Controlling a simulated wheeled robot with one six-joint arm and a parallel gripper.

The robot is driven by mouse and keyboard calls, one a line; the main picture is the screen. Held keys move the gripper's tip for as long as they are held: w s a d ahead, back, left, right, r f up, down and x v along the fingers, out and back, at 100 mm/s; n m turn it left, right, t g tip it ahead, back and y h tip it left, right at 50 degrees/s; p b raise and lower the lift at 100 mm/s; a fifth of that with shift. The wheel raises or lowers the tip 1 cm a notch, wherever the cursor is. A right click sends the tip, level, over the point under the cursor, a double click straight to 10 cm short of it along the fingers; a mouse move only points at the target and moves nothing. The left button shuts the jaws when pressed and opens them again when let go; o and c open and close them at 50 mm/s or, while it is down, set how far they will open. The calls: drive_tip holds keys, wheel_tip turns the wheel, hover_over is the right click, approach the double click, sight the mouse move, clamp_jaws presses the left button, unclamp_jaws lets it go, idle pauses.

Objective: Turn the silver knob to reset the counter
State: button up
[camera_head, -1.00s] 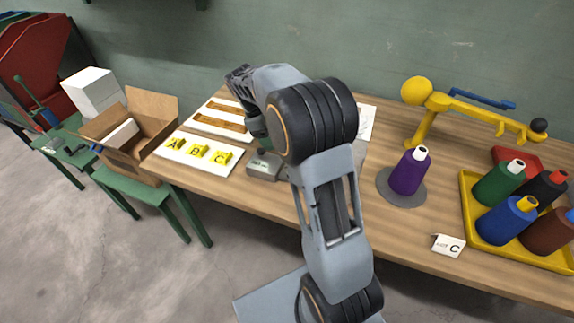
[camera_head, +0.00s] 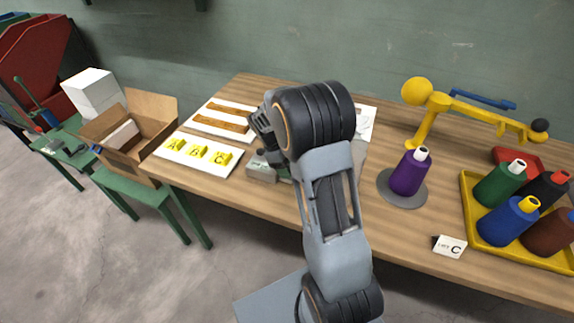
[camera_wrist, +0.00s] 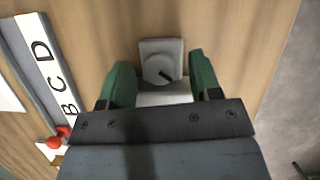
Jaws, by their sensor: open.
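The silver knob (camera_wrist: 158,68) shows in the wrist view as a round grey dial with a dark pointer line, on a light grey counter box (camera_wrist: 148,45). The box also shows in the head view (camera_head: 261,172), partly hidden by my arm; the knob cannot be made out there. My gripper (camera_wrist: 160,72) is open, with one green finger on each side of the knob and a gap to both. I cannot tell whether the fingertips are level with the knob. In the head view my gripper is mostly hidden behind my wrist.
Left of the counter is a white board (camera_head: 190,158) with yellow A, B, C blocks. In the wrist view, a lettered strip (camera_wrist: 45,65) and red piece (camera_wrist: 58,135) lie left.

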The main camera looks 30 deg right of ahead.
drive_tip(key=c, duration=0.9)
drive_tip(key=shift+m, duration=0.3)
drive_tip(key=shift+r+m+g+y+p, duration=0.1)
drive_tip(key=shift+m+g+y+p, duration=0.25)
drive_tip(key=shift+m+p, duration=0.4)
drive_tip(key=shift+w+d+m+g+y+p, duration=0.1)
drive_tip(key=shift+m+g+y+p, duration=0.35)
drive_tip(key=shift+m, duration=1.4)
